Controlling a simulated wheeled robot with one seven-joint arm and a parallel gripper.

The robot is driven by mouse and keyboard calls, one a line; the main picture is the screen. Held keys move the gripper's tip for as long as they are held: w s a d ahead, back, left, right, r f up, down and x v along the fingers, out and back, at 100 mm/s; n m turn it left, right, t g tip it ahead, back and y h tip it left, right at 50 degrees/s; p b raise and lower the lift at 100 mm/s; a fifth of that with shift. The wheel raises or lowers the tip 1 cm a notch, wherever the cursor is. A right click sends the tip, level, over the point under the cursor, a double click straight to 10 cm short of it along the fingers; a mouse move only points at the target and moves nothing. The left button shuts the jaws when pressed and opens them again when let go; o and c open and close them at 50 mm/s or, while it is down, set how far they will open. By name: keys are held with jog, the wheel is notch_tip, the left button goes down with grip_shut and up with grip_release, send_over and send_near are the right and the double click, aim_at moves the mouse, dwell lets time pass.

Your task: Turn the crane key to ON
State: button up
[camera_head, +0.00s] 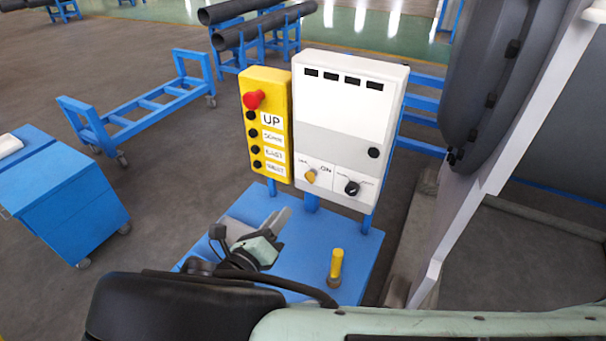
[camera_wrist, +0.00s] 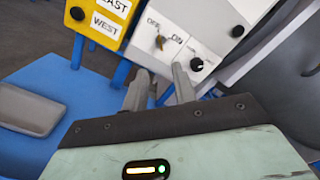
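The crane key is a small yellow-orange knob (camera_head: 311,176) low on the left of the white control box, between OFF and ON labels. The wrist view shows this key (camera_wrist: 160,42) at the top, just beyond my fingertips; the ON label lies to its right. I cannot tell for certain which label it points to. My gripper (camera_wrist: 158,78) has its two grey fingers apart with nothing between them. It is short of the panel, below the key in the picture. In the head view my wrist partly hides the fingers.
The white box (camera_head: 345,110) also carries a black knob (camera_head: 352,188) right of the key. A yellow button panel (camera_head: 264,120) with a red button stands at its left. A yellow-topped post (camera_head: 336,266) rises from the blue table (camera_head: 300,238). A large dark flanged shell (camera_head: 490,70) stands right.

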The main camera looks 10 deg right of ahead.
aim_at(311, 176)
jog(key=x, duration=1.3)
jog(key=shift+w+d, duration=0.2)
jog(key=shift+d, duration=0.05)
grip_shut()
